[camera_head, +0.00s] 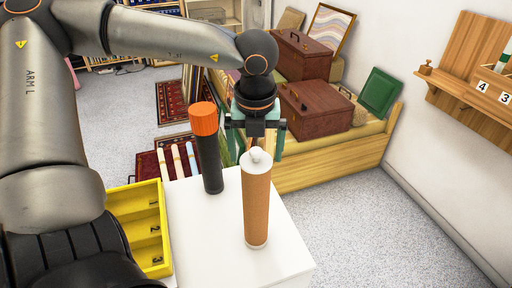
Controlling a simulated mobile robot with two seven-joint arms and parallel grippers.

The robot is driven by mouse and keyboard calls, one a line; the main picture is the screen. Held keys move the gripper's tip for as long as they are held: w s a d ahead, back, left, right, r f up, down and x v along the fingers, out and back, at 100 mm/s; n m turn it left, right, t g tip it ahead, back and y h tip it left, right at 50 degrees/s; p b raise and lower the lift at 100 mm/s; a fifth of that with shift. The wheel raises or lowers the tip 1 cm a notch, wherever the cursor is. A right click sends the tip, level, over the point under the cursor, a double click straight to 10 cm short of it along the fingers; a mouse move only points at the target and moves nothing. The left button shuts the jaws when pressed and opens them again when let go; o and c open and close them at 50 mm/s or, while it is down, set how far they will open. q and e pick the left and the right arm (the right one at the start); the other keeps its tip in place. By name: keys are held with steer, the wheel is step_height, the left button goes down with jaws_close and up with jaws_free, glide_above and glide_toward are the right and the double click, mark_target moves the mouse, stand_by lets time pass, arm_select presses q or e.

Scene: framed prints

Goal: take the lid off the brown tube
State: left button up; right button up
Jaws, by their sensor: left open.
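The brown tube (256,211) stands upright on the white table (200,255). Its white lid (257,160) with a round knob is on its top end. My left gripper (255,152) is open and points down at the lid, with its fingers spread to either side. In this view I cannot tell how far it is behind or above the knob. My right gripper is not in view.
A black tube with an orange lid (204,119) stands upright just left of the brown tube. A yellow tray (112,199) with numbered compartments is at the left. A wooden bench (345,160) with brown cases stands behind. A wall shelf (470,92) is at the right.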

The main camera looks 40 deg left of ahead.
arm_select(q)
steer(key=shift+c, duration=0.4)
steer(key=c, duration=1)
